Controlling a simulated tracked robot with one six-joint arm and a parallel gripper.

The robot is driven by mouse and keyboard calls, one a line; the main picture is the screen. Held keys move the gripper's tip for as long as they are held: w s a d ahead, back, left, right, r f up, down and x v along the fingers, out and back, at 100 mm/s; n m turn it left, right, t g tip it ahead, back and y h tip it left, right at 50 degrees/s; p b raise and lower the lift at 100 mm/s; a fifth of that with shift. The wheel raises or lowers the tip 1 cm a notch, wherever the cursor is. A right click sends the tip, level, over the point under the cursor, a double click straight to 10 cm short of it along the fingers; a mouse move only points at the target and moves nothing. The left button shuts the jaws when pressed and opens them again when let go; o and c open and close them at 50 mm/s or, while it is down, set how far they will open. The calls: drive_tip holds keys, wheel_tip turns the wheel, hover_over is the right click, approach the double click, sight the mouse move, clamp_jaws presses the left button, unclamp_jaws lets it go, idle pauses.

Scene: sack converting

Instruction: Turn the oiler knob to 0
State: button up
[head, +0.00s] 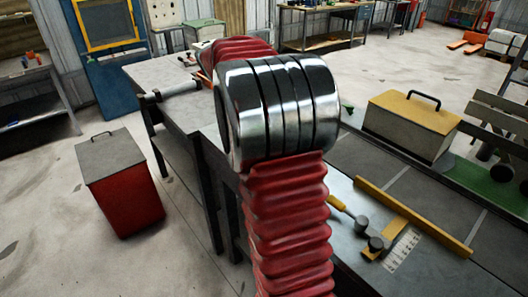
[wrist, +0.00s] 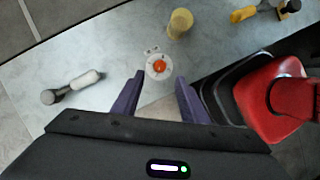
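The oiler knob, a small orange-red knob (wrist: 159,66), sits in the middle of a round white dial (wrist: 152,75) on the pale bench top in the wrist view. The dial's marks are too small to read, so I cannot tell the setting. My gripper (wrist: 160,79) is open, its two purple fingers apart with nothing held between them. In the picture the fingertips lie just below and to either side of the dial. I cannot tell how high they are above it. In the head view my arm hides the knob and my gripper.
In the wrist view a yellowish cylinder (wrist: 180,24) stands beyond the dial, and a white-handled tool (wrist: 84,80) lies left. In the head view a yellow-lidded box (head: 410,122) and a yellow bar (head: 415,217) are on the right. A red bin (head: 125,190) stands on the floor.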

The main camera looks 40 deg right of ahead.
drive_tip(key=v, duration=0.4)
drive_tip(key=shift+w+r, duration=0.1)
drive_tip(key=shift+r, duration=0.25)
idle(0.3)
drive_tip(key=s+a+f+m+t+y, duration=0.1)
drive_tip(key=a+f+m+t, duration=0.15)
drive_tip(key=a+m, duration=0.2)
drive_tip(key=s+a+f+m+t, duration=0.1)
drive_tip(key=a+f+m, duration=0.25)
drive_tip(key=a, duration=0.25)
drive_tip(key=s+a+r+m+t+y, duration=0.1)
drive_tip(key=s+a+t, duration=0.1)
drive_tip(key=s+a, duration=0.4)
drive_tip(key=s+a+m+t+y, duration=0.1)
drive_tip(key=s+a+t, duration=0.2)
drive_tip(key=s+a, duration=0.4)
drive_tip(key=shift+s+a+r, duration=0.35)
drive_tip(key=shift+a+r, duration=0.05)
drive_tip(key=shift+a, duration=3.3)
